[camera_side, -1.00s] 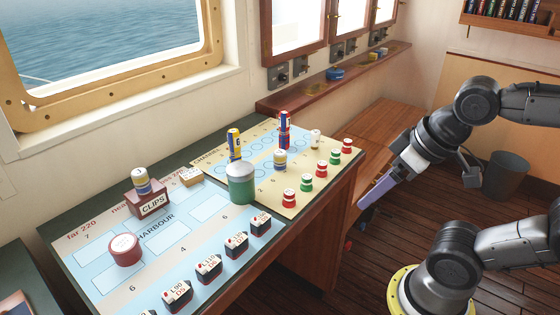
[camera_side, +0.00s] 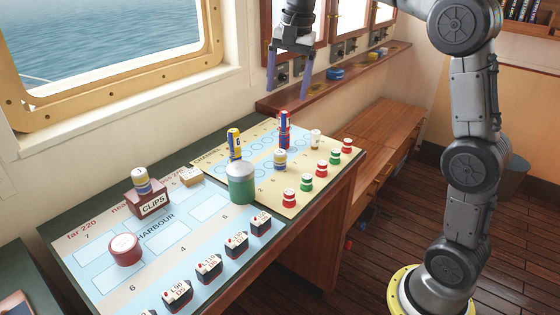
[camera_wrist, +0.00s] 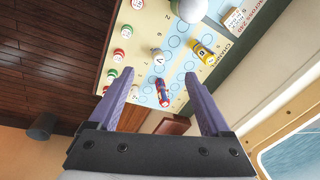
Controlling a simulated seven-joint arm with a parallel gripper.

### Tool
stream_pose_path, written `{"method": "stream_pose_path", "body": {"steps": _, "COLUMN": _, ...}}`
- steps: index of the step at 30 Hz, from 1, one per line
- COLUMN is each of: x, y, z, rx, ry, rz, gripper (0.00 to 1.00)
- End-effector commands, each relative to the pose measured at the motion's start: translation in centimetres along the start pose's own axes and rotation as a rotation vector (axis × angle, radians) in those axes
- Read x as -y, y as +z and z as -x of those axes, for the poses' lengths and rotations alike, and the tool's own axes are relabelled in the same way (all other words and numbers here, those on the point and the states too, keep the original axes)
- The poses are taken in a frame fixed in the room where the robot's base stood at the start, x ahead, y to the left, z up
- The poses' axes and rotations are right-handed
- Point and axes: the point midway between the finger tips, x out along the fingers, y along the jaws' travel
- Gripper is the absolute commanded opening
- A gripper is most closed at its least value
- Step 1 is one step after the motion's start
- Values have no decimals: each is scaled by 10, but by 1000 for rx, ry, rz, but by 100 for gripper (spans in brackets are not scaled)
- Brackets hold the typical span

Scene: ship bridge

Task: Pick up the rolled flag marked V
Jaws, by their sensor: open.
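My gripper (camera_side: 288,94) is open and empty, pointing down high above the far part of the chart. The red and blue roll (camera_side: 284,130) stands tall in the side view.
Red and green pieces (camera_side: 306,183) line the right edge. A clips box (camera_side: 151,204) and several ship blocks (camera_side: 208,266) occupy the near chart.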

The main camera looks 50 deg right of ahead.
Motion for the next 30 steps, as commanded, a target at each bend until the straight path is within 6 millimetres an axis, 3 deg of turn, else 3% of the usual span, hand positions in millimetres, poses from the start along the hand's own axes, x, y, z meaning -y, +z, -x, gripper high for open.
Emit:
{"method": "stream_pose_path", "body": {"steps": 3, "x": 21, "y": -33, "z": -40, "rx": 27, "ry": 56, "rz": -60, "gripper": 82}}
{"method": "stream_pose_path", "body": {"steps": 9, "x": 29, "y": -63, "z": -97, "rx": 64, "ry": 123, "rz": -98, "gripper": 82}}
{"method": "stream_pose_path", "body": {"steps": 17, "x": 20, "y": -69, "z": -132, "rx": 88, "ry": 162, "rz": -114, "gripper": 82}}
{"method": "stream_pose_path", "body": {"steps": 24, "x": 13, "y": -64, "z": -176, "rx": 88, "ry": 162, "rz": -112, "gripper": 82}}
{"method": "stream_pose_path", "body": {"steps": 30, "x": 11, "y": -62, "z": -199, "rx": 86, "ry": 158, "rz": -112, "gripper": 82}}
